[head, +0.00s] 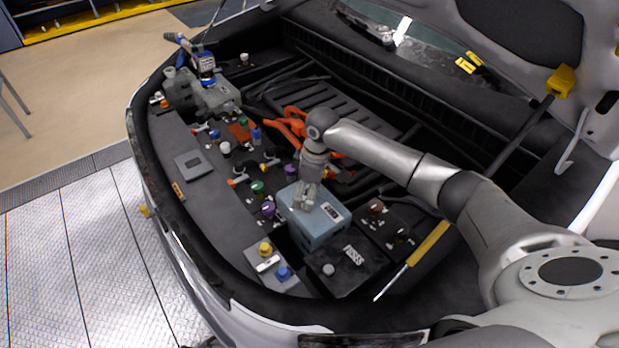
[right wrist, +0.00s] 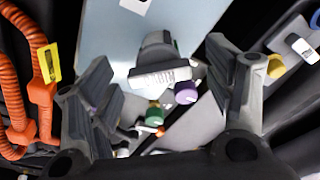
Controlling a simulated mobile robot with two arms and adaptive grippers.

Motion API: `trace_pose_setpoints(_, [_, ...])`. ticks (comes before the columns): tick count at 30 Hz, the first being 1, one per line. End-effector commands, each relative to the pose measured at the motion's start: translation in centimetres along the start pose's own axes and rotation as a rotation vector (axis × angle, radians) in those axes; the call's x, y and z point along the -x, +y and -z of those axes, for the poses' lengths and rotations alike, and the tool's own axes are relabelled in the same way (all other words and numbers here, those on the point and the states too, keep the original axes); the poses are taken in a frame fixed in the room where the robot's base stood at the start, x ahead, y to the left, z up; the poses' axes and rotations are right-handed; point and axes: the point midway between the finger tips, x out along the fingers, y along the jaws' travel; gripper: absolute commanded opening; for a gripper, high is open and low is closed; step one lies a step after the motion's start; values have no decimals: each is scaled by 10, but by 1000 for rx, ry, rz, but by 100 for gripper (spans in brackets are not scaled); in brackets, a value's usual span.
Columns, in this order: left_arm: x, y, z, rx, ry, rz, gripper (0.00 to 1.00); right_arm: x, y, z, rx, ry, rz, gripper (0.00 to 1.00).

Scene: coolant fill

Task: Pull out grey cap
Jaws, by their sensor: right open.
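My right gripper (head: 304,196) is over the light blue-grey box (head: 326,222) in the engine bay. In the right wrist view it is open (right wrist: 160,72), with its two fingers wide apart. A dark grey cap-like piece with a pale ribbed edge (right wrist: 157,58) shows between the fingers, by the edge of the blue-grey box (right wrist: 96,30). The fingers appear clear of it on both sides. In the head view the gripper largely hides this piece. My left gripper is not in view.
A black fuse box (head: 345,275) with a small light grey knob (head: 328,270) is in front. Purple (head: 268,209), green (head: 257,187) and yellow (head: 265,249) caps stand to the left. Orange cables (head: 290,127) lie behind.

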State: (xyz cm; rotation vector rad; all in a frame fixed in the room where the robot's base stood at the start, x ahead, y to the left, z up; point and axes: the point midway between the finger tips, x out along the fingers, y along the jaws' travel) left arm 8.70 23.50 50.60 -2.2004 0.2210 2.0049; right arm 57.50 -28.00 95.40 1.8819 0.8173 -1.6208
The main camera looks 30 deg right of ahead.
Motion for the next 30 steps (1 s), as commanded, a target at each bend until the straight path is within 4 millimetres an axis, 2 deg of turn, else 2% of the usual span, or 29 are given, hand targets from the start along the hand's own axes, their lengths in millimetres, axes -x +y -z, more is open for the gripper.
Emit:
trace_pose_setpoints(4, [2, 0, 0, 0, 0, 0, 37, -7, 0, 0, 1, 1, -1, 75])
trace_pose_setpoints(12, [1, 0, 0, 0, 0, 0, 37, -8, 0, 0, 1, 1, -1, 74])
trace_pose_setpoints(23, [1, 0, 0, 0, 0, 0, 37, -8, 0, 0, 1, 1, -1, 27])
trace_pose_setpoints(24, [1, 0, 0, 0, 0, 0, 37, -8, 0, 0, 1, 1, -1, 46])
trace_pose_setpoints(27, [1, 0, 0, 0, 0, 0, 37, -8, 0, 0, 1, 1, -1, 34])
trace_pose_setpoints(30, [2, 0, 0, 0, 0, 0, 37, -7, 0, 0, 9, 1, 1, 34])
